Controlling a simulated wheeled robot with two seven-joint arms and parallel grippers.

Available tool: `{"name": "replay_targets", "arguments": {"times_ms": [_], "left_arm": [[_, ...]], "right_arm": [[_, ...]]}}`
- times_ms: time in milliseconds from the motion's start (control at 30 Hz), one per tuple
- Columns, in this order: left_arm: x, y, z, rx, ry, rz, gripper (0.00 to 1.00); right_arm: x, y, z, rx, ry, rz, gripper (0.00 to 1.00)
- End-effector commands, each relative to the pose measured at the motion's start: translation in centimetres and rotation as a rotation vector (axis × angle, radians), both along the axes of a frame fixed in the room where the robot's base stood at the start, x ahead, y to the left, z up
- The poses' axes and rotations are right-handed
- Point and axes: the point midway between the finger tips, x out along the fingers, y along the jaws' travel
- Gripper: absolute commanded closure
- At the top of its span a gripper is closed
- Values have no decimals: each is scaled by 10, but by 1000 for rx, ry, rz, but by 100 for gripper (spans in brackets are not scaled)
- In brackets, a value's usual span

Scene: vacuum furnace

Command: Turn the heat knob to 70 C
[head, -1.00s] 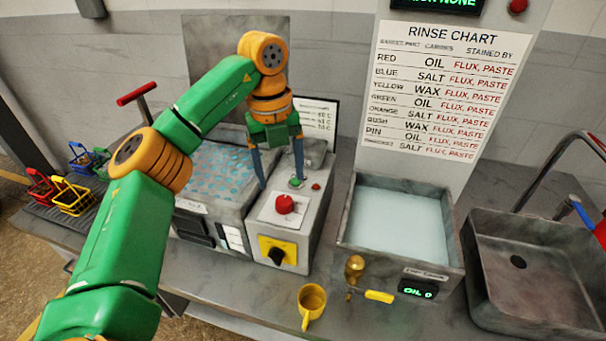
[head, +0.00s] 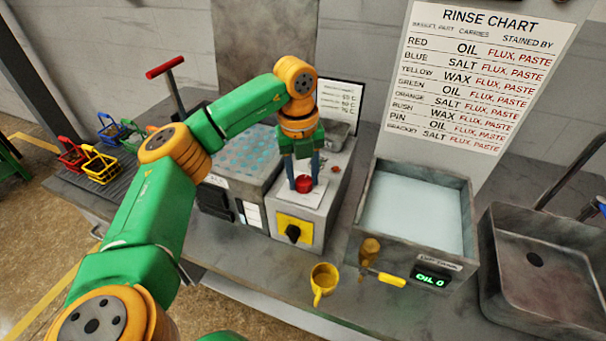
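A grey control box (head: 318,205) stands between two tanks. It carries a red knob (head: 304,184) on its sloped top and a black knob (head: 293,233) on a yellow plate at its front. No readable label shows which of them is the heat knob. My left gripper (head: 303,180) points down over the box. Its two blue fingers are apart, one on each side of the red knob, and close to it. I cannot tell whether they touch it. A white card (head: 341,105) behind lists temperatures, partly hidden by my arm. My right gripper is not in view.
A tank with blue dotted content (head: 250,158) is left of the box. A rinse tank (head: 415,205) with a yellow-handled tap (head: 392,280) is right. Coloured baskets (head: 100,165) stand far left, a sink (head: 535,260) far right.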

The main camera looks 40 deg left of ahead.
Motion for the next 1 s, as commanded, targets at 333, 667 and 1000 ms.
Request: {"name": "replay_targets", "arguments": {"times_ms": [333, 667, 1000], "left_arm": [[0, 0, 1, 0, 1, -27, 100], [1, 0, 2, 0, 2, -238, 100], [1, 0, 3, -1, 0, -561, 100]], "right_arm": [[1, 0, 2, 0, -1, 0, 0], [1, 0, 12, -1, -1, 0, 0], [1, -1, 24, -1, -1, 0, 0]]}}
